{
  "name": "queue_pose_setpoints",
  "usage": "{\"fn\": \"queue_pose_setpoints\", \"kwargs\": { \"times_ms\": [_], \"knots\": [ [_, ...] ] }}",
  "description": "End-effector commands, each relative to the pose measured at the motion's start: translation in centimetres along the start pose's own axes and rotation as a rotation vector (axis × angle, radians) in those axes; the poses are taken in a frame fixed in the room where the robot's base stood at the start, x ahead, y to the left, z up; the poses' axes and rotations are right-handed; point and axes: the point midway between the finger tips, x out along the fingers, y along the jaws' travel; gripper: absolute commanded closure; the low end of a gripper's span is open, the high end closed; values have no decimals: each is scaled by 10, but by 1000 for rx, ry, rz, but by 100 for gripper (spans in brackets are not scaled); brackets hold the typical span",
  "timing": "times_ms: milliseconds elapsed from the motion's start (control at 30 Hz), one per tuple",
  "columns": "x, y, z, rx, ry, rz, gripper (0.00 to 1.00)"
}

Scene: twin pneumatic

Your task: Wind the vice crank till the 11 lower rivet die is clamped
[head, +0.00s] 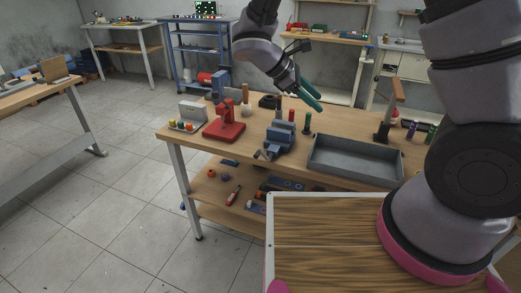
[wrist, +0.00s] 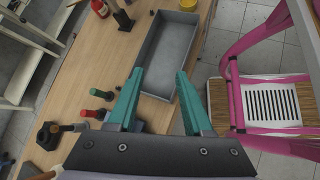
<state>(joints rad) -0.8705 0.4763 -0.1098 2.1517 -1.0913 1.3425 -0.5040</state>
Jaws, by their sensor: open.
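The blue-grey vice (head: 279,138) stands at the front edge of the wooden workbench (head: 336,133). Its crank (head: 264,155) appears to be the pale metal part low on the front side; its angle is too small to tell. I cannot make out the rivet die or whether the jaws hold it. My gripper (head: 314,97) has teal fingers and hangs above the bench, up and to the right of the vice, touching nothing. In the wrist view my gripper (wrist: 160,72) is open and empty, with bench and tray beyond the fingers.
A grey tray (head: 352,177) lies right of the vice and also shows in the wrist view (wrist: 153,42). A red press (head: 224,126) stands to the left. A green-handled tool (head: 308,121) stands behind the vice. A dark stand with a wooden handle (head: 384,128) rises behind the tray.

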Motion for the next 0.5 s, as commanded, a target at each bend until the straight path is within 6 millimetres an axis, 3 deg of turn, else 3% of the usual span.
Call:
{"fn": "queue_pose_setpoints", "kwargs": {
  "times_ms": [33,267,500],
  "knots": [
    [2,-4,-22,-98,-53,63,49],
    [4,-22,-110,-491,-285,365,49],
    [7,-62,-204,-852,-537,710,49]
  ]
}}
